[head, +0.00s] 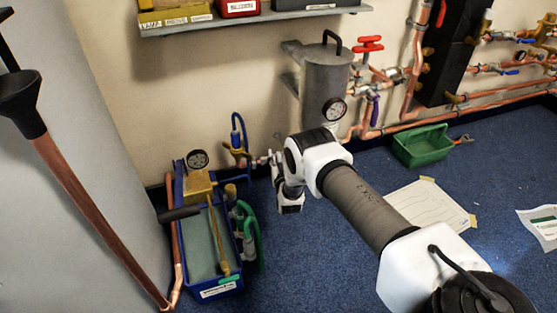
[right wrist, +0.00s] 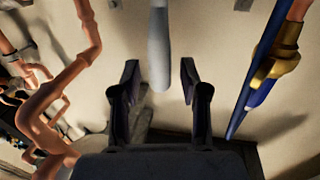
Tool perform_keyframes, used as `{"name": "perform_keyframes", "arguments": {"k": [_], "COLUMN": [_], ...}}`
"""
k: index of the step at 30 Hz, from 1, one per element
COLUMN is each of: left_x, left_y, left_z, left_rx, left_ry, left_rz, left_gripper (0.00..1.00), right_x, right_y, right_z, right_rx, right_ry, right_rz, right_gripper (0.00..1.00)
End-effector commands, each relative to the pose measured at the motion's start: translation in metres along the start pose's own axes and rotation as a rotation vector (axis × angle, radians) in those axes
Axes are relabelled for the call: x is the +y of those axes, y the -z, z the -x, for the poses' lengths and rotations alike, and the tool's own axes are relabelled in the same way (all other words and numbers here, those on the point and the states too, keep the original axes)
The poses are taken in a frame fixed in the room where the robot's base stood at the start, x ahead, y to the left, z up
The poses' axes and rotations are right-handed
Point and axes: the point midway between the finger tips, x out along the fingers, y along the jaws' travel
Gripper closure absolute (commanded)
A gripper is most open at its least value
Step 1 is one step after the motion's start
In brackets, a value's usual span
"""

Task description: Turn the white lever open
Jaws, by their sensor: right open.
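The pale grey-white lever (right wrist: 158,45) comes down from the top edge of the right wrist view. Its rounded lower end lies between the two fingers of my right gripper (right wrist: 160,92), with a visible gap on each side. The fingers are open and hold nothing. In the head view my right gripper (head: 268,161) is small, close to the wall left of the grey cylinder tank (head: 322,85). The lever cannot be made out clearly there, as my wrist and gripper crowd that spot. My left gripper is not in view.
A blue pipe with a brass fitting (right wrist: 277,68) stands right of the fingers, and bent copper pipes (right wrist: 62,90) run left. A blue crate (head: 222,291) of parts sits on the floor. A wall shelf (head: 255,17) is above. A green bin (head: 422,146) stands right.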

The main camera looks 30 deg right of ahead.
Motion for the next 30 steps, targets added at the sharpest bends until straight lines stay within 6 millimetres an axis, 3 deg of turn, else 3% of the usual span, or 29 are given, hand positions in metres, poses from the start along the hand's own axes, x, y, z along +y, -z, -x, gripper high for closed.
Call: {"name": "perform_keyframes", "arguments": {"k": [7,8,11,12,30], "left_x": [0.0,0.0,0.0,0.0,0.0], "left_y": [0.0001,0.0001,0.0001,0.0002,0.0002], "left_z": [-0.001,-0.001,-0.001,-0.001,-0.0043], "left_rx": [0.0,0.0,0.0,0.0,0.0], "left_ry": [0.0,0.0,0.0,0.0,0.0], "left_rz": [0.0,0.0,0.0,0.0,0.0], "left_gripper": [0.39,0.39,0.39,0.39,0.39], "right_x": [-0.0003,-0.0003,-0.0004,-0.0003,-0.0087], "right_y": [0.001,0.001,0.001,0.0009,0.0002], "right_z": [-0.0037,-0.0037,-0.0036,-0.0036,-0.0022], "right_rx": [-0.002,-0.001,-0.001,-0.002,0.02], "right_ry": [0.0,0.0,0.001,0.0,0.001], "right_rz": [0.001,0.001,0.0,0.0,0.096], "right_gripper": [0.56,0.59,0.95,1.0,1.0]}}
